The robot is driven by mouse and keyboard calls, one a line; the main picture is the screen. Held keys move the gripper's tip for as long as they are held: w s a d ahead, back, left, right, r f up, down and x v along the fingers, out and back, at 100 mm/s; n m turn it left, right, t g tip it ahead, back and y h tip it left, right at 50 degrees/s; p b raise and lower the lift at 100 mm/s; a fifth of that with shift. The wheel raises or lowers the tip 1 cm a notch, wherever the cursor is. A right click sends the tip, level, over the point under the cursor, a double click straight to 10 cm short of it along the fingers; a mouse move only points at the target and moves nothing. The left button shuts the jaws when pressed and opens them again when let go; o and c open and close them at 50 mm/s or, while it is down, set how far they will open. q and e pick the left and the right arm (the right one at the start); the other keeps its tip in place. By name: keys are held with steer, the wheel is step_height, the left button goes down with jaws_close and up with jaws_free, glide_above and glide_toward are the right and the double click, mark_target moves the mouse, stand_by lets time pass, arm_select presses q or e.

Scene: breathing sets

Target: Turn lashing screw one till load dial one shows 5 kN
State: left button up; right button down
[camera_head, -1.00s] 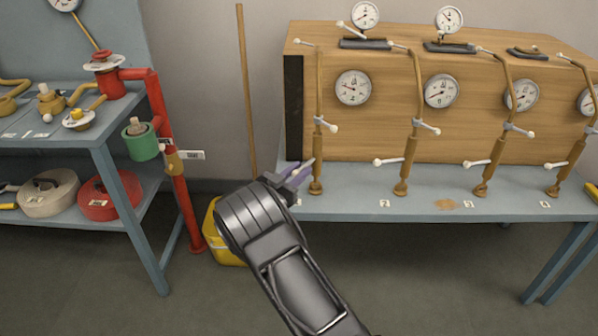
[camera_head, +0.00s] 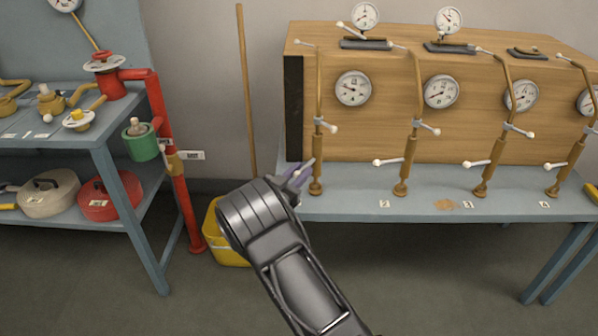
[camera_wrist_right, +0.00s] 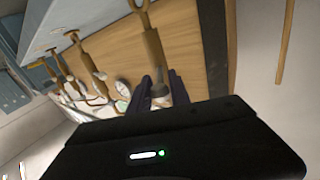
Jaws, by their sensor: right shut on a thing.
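My left gripper is not in view.
Several similar screws, such as the second (camera_head: 408,160), stand to the right with handles sticking out. The blue bench top (camera_head: 350,205) is mostly clear in front. A red pipe (camera_head: 172,170) and a yellow bucket (camera_head: 216,245) are left of my arm.

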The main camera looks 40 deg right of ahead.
steer(key=shift+s+t, duration=0.2)
steer(key=shift+t, duration=0.1)
steer(key=c, duration=1.2)
jaws_free()
steer(key=v, duration=0.7)
steer(key=shift+s+a, duration=0.15)
steer(key=shift+a, duration=0.15)
steer(key=shift+r, duration=0.1)
